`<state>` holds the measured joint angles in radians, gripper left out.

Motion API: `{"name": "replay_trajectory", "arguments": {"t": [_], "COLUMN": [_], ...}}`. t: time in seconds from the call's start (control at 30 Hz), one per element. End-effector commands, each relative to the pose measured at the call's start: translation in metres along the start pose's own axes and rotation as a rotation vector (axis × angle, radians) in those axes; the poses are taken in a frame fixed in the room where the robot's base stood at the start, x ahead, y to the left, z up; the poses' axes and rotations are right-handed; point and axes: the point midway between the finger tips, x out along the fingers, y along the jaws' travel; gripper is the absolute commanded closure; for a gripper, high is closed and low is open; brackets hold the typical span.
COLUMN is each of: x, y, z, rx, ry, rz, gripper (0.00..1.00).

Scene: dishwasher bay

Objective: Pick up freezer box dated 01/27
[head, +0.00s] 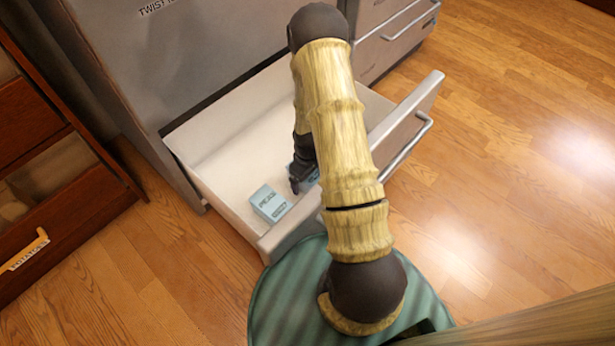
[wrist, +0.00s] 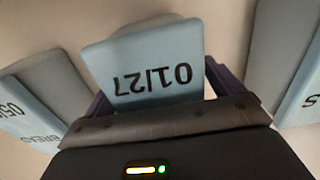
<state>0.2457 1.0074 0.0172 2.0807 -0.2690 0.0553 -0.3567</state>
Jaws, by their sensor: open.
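The light blue freezer box dated 01/27 (wrist: 142,60) is in the middle of the wrist view, its date upside down. My gripper (wrist: 156,88) is open, with one dark finger at each side of this box. Whether the fingers touch it I cannot tell. In the head view my gripper (head: 297,184) reaches down into the open drawer, and a bit of blue box (head: 312,180) shows beside it. My arm hides most of what lies there.
A blue box (head: 269,203) lies left of my gripper in the drawer (head: 219,150). In the wrist view, blue boxes flank the dated one at left (wrist: 48,92) and right (wrist: 285,60), close by. The drawer front (head: 408,110) stands pulled out. The drawer's left part is bare.

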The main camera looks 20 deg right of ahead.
Motion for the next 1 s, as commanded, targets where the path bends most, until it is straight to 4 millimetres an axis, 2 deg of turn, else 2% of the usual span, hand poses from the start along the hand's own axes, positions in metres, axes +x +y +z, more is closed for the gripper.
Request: {"name": "replay_trajectory", "arguments": {"t": [0.1,0.4,0.73,0.87,1.0], "x": [0.000,0.000,-0.005,-0.019,-0.041], "y": [0.000,0.000,0.000,0.000,0.000], "z": [0.000,0.000,0.000,0.000,0.000], "rx": [0.000,0.000,0.000,0.000,0.000], "ry": [0.000,0.000,0.001,0.001,0.001], "rz": [0.000,0.000,0.000,0.001,0.000], "gripper": [0.09,0.68,0.68,0.68,0.68]}}
